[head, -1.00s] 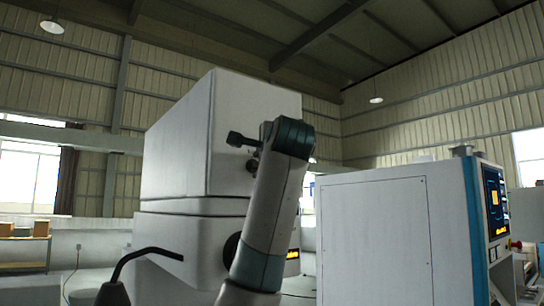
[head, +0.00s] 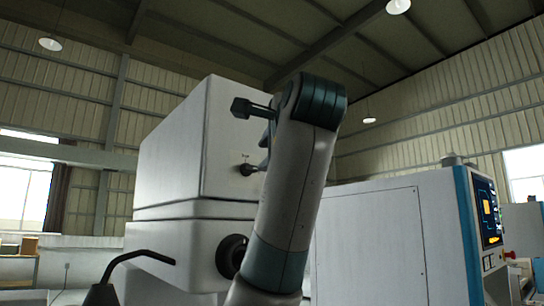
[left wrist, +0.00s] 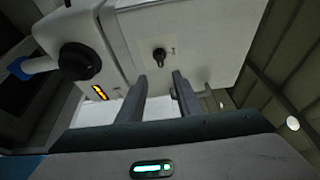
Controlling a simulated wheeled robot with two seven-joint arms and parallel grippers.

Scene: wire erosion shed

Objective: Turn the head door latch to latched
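The head door latch is a small dark knob (head: 247,169) on the front face of the white machine head (head: 172,155), with a small label beside it. In the left wrist view the latch (left wrist: 159,54) is a dark knob with a short lever, seen beyond and between my fingers. My left gripper (left wrist: 158,80) is open, its two fingers apart with nothing between them. In the head view a dark part of it (head: 250,108) shows above and apart from the latch; my arm hides the rest. I cannot tell the latch's setting. My right gripper is not in view.
A dark round fitting (head: 231,256) sits low on the machine. A black bent rod (head: 140,254) stands at the lower left. A white cabinet (head: 375,240) with a teal-edged control screen (head: 487,210) stands to the right. Space above the machine head is open.

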